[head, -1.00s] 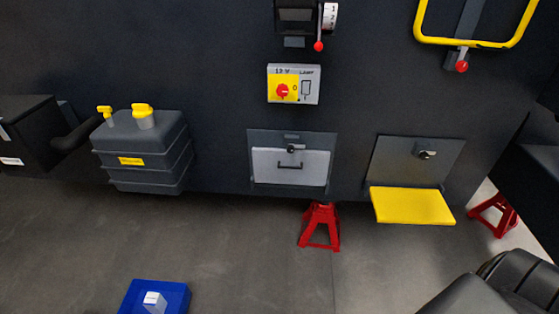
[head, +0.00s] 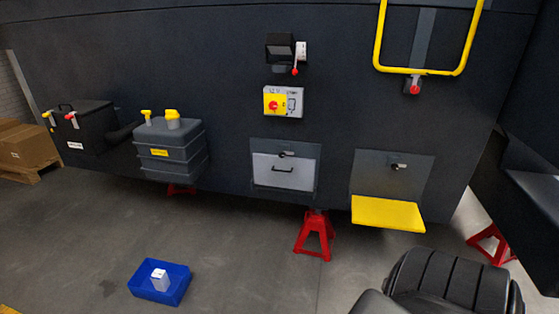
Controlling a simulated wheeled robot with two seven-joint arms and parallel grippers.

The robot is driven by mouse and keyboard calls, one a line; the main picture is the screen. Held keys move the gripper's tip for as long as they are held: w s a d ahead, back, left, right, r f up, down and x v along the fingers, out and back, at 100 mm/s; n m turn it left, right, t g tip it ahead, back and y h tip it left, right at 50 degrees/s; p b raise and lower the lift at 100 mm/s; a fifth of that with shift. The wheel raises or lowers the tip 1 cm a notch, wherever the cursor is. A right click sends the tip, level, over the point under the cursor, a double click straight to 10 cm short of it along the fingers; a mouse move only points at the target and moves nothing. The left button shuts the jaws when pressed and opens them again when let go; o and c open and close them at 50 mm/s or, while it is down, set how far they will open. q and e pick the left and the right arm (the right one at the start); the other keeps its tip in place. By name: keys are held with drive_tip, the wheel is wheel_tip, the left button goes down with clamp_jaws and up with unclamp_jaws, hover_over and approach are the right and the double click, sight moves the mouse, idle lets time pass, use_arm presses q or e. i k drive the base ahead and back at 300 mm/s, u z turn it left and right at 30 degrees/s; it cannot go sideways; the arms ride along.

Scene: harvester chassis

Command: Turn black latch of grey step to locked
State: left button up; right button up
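A light grey panel (head: 284,173) with a dark pull handle sits upright in a grey frame low on the dark chassis wall. A small dark latch (head: 286,154) is at its top edge; its lever appears to point right, but it is too small to tell its setting. To the right, a yellow step plate (head: 388,213) stands out flat below a grey back plate (head: 378,176). Another small dark latch (head: 397,166) is on that plate, its lever pointing right. Neither of my grippers is in view.
A grey tank (head: 170,150) with yellow caps is left of the panel. Red stands (head: 314,236) are under the chassis. A blue bin (head: 160,283) with a white box is on the floor. A large black ribbed object (head: 450,278) fills the bottom right. Floor before the panel is clear.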

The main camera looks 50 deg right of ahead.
sight(282, 154)
drive_tip(key=z, duration=0.85)
drive_tip(key=i, duration=0.75)
drive_tip(key=z, duration=0.9)
